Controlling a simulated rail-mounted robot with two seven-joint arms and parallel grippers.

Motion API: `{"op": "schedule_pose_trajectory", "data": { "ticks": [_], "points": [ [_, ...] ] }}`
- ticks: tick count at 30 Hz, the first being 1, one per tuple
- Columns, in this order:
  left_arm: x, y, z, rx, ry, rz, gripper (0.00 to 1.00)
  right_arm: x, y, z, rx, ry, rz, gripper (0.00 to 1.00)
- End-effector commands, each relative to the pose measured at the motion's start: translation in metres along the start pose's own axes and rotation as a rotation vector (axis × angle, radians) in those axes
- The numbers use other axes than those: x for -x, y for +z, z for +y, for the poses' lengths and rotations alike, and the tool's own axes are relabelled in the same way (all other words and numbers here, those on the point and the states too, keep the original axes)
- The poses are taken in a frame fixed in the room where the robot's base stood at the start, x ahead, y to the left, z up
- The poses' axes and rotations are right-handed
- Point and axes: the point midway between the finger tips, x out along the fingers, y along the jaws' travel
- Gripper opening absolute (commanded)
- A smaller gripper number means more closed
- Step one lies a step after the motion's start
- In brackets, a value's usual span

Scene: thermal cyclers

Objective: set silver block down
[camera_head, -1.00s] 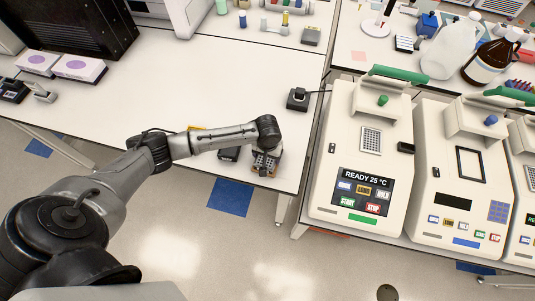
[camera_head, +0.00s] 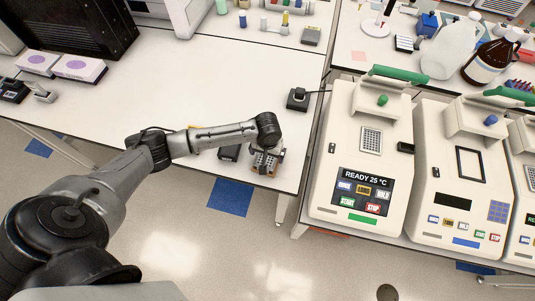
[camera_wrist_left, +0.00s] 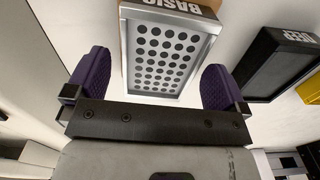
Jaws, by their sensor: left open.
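The silver block (camera_wrist_left: 165,58), with rows of dark round holes, shows in the left wrist view. It sits at a stand labelled BASIC (camera_wrist_left: 180,7). My left gripper (camera_wrist_left: 155,84) is open, with its purple fingertips on either side of the block and visible gaps beside it. In the head view my left gripper (camera_head: 266,159) is low over the front right corner of the left bench, largely covering the block and its brown stand. My right gripper is not in view.
A dark stand labelled DEEP (camera_wrist_left: 285,60) is close to the right of the block, with a yellow thing (camera_wrist_left: 311,88) beyond it. The bench (camera_head: 200,75) is mostly clear behind. Thermal cyclers (camera_head: 362,150) stand to the right, across a gap.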

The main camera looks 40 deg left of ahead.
Motion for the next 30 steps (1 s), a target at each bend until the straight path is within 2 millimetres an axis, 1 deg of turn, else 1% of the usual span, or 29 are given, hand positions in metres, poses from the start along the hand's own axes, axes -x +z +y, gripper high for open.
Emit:
{"op": "schedule_pose_trajectory", "data": {
  "ticks": [1, 9, 15, 19, 24, 28, 30],
  "points": [
    [0.009, -0.001, 0.0, 0.0, 0.001, 0.003, 1.0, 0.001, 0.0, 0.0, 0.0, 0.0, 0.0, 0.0],
    [0.061, -0.001, 0.0, 0.0, 0.002, 0.004, 1.0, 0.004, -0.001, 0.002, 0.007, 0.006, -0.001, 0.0],
    [0.09, -0.001, 0.001, -0.001, 0.002, 0.003, 1.0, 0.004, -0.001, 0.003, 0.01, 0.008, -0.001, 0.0],
    [0.102, -0.001, 0.001, 0.0, 0.001, 0.002, 1.0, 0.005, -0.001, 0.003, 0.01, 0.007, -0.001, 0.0],
    [0.109, 0.0, 0.0, 0.001, 0.0, 0.001, 1.0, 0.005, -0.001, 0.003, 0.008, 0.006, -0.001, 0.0],
    [0.107, 0.004, 0.003, -0.013, 0.005, 0.0, 1.0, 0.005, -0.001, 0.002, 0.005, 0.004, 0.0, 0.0],
    [0.099, 0.015, 0.009, -0.052, 0.017, 0.0, 1.0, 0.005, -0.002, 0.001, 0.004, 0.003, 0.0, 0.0]
  ]
}}
